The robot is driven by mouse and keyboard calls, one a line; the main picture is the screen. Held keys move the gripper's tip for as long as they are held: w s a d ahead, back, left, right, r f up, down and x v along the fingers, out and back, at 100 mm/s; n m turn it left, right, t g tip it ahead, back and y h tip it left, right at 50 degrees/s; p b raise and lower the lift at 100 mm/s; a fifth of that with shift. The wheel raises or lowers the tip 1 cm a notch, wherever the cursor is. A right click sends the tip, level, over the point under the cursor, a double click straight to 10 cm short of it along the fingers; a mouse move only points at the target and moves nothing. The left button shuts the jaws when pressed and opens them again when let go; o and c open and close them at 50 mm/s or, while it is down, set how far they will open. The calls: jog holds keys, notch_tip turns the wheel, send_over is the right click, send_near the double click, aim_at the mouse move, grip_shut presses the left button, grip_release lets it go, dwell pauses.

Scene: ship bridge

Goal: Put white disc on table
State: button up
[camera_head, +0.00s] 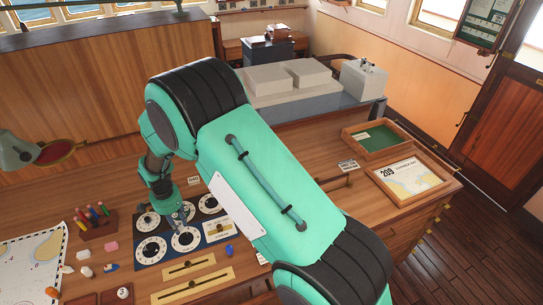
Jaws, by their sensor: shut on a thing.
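My gripper (180,217) points down over a dark blue panel (168,256) with several white round dials (150,249). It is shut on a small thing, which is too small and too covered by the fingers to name. A small white round piece with a dark mark (124,292) lies on a dark red tile at the front; it is the loose thing most like a white disc. The wooden table (329,148) runs beneath my arm, which hides much of its middle.
A pen holder (97,222), a chart (36,262) and several small pieces lie left of the panel. A green-lined tray (376,139) and a framed map (410,178) are at right. A lamp (40,152) reaches in from the left.

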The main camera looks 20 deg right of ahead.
jog(key=w+d+m, duration=0.2)
jog(key=w+d, duration=0.3)
jog(key=d, duration=1)
jog(key=w+d+r+m, duration=0.1)
jog(key=w+d+m, duration=0.2)
jog(key=d, duration=1.2)
jog(key=w+d+r+m, duration=0.1)
jog(key=w+d+m, duration=0.1)
jog(key=w+d, duration=0.7)
jog(key=d, duration=0.6)
jog(key=shift+d+r+m, duration=0.2)
jog(key=shift+d+m, duration=0.05)
jog(key=shift+m, duration=0.05)
jog(key=d+m, duration=0.1)
jog(key=d, duration=0.5)
jog(key=s+d, duration=0.1)
jog(key=d, duration=0.4)
jog(key=d+m, duration=0.1)
jog(key=d, duration=0.5)
jog(key=shift+s+d+r+m+p, duration=0.2)
jog(key=shift+d+r+m+p, duration=0.1)
jog(key=shift+r, duration=0.1)
jog(key=shift+c, duration=0.6)
jog(key=shift+m, duration=0.5)
jog(key=shift+w+f+p, duration=0.1)
jog(key=shift+f+p, duration=0.35)
jog(key=shift+f, duration=2.65)
